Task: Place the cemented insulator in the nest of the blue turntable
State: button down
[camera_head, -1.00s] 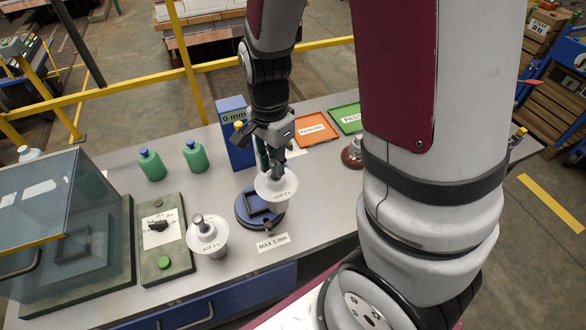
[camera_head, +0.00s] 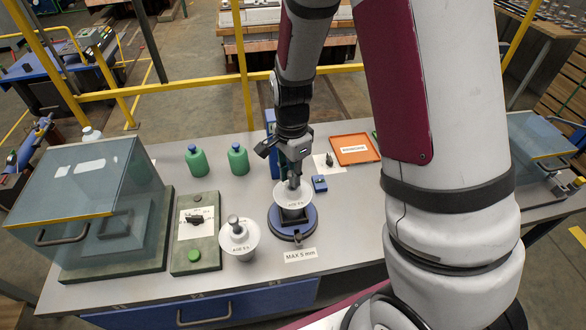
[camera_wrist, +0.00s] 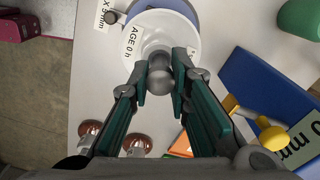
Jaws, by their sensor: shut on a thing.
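My gripper (camera_head: 293,180) is shut on the metal pin on top of a white insulator (camera_head: 293,197); in the wrist view the fingers (camera_wrist: 160,82) close on the pin's round end. The insulator hangs upright, and its wide white disc (camera_wrist: 137,58) carries a label reading "AGE 0 h". It is over the blue turntable (camera_head: 310,223), whose dark square nest (camera_head: 290,218) shows partly below the disc. The disc hides the insulator's lower end, so I cannot tell whether it touches the nest. The turntable also shows behind the disc in the wrist view (camera_wrist: 183,7).
A second white insulator (camera_head: 240,240) stands left of the turntable, near a panel with a green button (camera_head: 194,256). A glass-covered box (camera_head: 75,200) is farther left. Green bottles (camera_head: 196,161), a blue gauge block (camera_head: 272,140) and an orange tray (camera_head: 355,149) are behind. Brown insulators (camera_wrist: 138,145) show in the wrist view.

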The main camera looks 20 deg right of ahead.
jog(key=c, duration=1.5)
grip_release()
jog(key=shift+f, duration=0.1)
notch_tip(320, 180, up, 12)
jog(key=s+r+n+t, duration=0.2)
jog(key=s+r+n, duration=0.3)
jog(key=s+r+n+t, duration=0.2)
jog(key=s+r+n, duration=0.3)
jog(key=s, duration=0.1)
jog(key=s+r+n+t, duration=0.1)
jog(key=s+r+n, duration=0.4)
jog(key=s, duration=0.1)
jog(key=shift+s+r+n+t+b, duration=0.15)
jog(key=shift+s+n+t+b, duration=0.05)
jog(key=shift+n+t+b, duration=0.2)
